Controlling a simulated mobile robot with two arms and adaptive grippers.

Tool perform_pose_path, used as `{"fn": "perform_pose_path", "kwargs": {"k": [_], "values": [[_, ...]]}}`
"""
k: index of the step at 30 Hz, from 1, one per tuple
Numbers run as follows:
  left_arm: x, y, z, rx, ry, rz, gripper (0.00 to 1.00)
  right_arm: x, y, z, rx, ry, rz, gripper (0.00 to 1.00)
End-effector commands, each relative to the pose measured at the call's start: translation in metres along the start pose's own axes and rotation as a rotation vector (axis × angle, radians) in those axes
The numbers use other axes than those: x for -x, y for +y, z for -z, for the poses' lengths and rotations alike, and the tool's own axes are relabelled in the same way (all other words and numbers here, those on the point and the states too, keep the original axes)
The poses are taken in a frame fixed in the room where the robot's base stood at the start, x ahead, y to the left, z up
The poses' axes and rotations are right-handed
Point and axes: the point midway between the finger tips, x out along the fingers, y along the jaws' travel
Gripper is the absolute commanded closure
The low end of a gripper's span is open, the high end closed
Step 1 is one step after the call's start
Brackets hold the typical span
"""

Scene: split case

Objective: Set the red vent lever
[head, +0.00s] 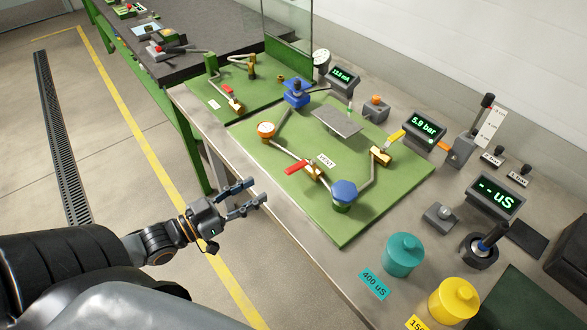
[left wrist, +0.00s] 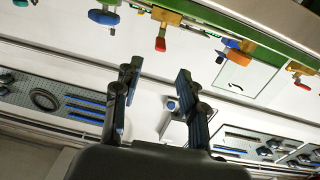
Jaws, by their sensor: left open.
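The red vent lever (head: 296,168) sits on a brass valve beside the VENT label (head: 326,160), near the front edge of the green panel. In the left wrist view the red lever (left wrist: 160,44) shows beyond the fingertips, between a blue knob and an orange gauge. My left gripper (head: 259,190) is open and empty, in front of the bench edge and apart from the lever. Its two fingers also show in the left wrist view (left wrist: 158,72), spread with nothing between them. My right gripper is not in view.
Another red lever (head: 231,104) is on the farther green panel. A yellow lever (head: 392,138) is behind. Teal (head: 403,256) and yellow (head: 455,302) jars stand at right. The floor in front is clear.

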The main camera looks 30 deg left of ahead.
Motion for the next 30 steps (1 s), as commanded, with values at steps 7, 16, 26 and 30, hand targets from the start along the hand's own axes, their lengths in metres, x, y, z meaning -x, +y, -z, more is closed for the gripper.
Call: {"fn": "perform_pose_path", "kwargs": {"k": [7, 16, 26, 30], "values": [[-0.037, -0.001, 0.001, -0.002, 0.005, 0.002, 0.58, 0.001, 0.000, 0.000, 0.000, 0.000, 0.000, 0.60], [-0.082, -0.001, 0.002, -0.002, 0.004, 0.002, 0.58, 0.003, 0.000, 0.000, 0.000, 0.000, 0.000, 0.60], [-0.119, -0.001, 0.000, -0.001, 0.001, 0.002, 0.58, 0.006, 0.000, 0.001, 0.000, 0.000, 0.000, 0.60], [-0.125, -0.001, 0.000, -0.002, -0.001, 0.001, 0.58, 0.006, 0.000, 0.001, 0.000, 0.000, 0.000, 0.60]]}}
